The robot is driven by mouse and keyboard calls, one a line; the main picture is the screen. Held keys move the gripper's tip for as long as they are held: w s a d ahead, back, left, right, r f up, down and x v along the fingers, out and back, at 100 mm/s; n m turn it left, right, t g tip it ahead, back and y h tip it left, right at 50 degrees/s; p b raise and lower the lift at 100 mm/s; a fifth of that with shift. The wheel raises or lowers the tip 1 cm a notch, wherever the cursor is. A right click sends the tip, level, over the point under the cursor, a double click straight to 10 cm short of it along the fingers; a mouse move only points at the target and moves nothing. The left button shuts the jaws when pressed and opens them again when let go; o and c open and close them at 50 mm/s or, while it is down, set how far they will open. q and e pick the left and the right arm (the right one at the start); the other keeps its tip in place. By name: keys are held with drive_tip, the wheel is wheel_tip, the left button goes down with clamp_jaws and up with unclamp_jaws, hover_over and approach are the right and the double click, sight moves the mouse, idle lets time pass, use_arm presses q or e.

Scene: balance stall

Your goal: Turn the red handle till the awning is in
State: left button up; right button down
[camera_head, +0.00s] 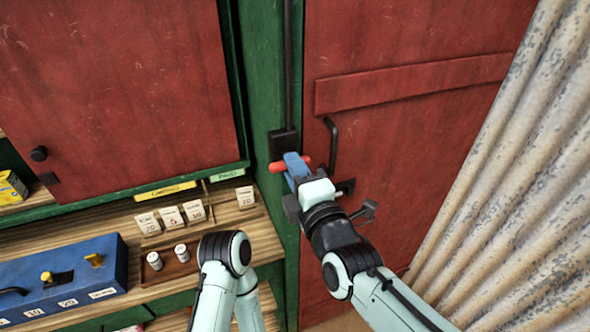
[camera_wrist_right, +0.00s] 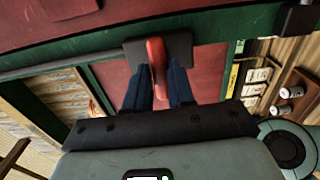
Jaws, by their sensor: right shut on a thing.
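The red handle (camera_head: 277,167) sits at a black box (camera_head: 283,144) on the green post, and its red end shows on both sides of my gripper's blue fingers. My right gripper (camera_head: 297,168) is shut on the handle. In the right wrist view the red handle (camera_wrist_right: 156,60) runs between the two blue fingers (camera_wrist_right: 160,88), with the dark box behind it. My left arm's pale links show at the bottom middle of the head view, but its gripper is out of view. The awning cannot be made out in either view.
A red door (camera_head: 400,130) with a black pull bar (camera_head: 332,145) stands right of the post. A pale spotted curtain (camera_head: 510,170) hangs at the right. A wooden shelf (camera_head: 120,222) at the left holds price cards, two small jars and a blue box (camera_head: 60,283).

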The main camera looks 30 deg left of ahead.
drive_tip(key=c, duration=1)
unclamp_jaws()
drive_tip(key=shift+c, duration=0.2)
drive_tip(key=v, duration=1.3)
drive_tip(key=shift+s, duration=0.15)
